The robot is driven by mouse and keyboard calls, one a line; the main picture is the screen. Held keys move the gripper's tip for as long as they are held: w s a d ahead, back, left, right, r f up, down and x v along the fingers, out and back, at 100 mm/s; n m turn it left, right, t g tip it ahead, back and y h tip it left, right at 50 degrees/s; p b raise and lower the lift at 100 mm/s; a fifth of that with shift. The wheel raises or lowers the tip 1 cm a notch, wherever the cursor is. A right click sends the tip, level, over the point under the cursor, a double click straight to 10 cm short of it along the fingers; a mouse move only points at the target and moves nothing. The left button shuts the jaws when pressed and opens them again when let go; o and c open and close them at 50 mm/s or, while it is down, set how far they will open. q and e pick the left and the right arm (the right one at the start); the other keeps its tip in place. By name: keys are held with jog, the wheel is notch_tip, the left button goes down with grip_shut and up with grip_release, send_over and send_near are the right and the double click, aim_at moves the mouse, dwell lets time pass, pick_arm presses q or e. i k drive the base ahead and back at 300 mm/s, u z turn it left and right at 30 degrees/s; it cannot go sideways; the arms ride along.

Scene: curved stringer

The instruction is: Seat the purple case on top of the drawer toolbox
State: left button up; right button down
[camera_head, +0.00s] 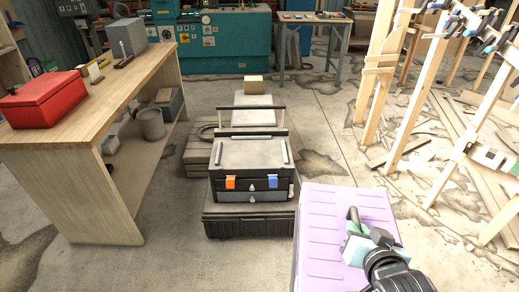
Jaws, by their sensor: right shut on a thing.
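The purple case (325,232) is large and light purple with a ribbed top. It is at the lower right of the head view, nearer to me than the toolbox and to its right. My right gripper (355,228) is shut on the case's dark handle, on its top right part. The case's lower part is cut off by the frame. The drawer toolbox (250,156) stands in the middle, with a grey top, a raised bar handle, and orange and blue latches on its dark front. It rests on a wider black base box (250,226). My left gripper is not in view.
A wooden workbench (128,75) with a red box (43,99) stands at the left. Wooden frames with clamps (385,75) and loose planks are at the right. A low pallet (198,150) lies beside the toolbox. Cracked concrete floor is open in front and left of it.

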aim_at(251, 164)
jog(key=z, duration=0.05)
jog(key=i, duration=1.15)
jog(key=u, duration=0.45)
jog(key=i, duration=0.7)
jog(key=u, duration=0.25)
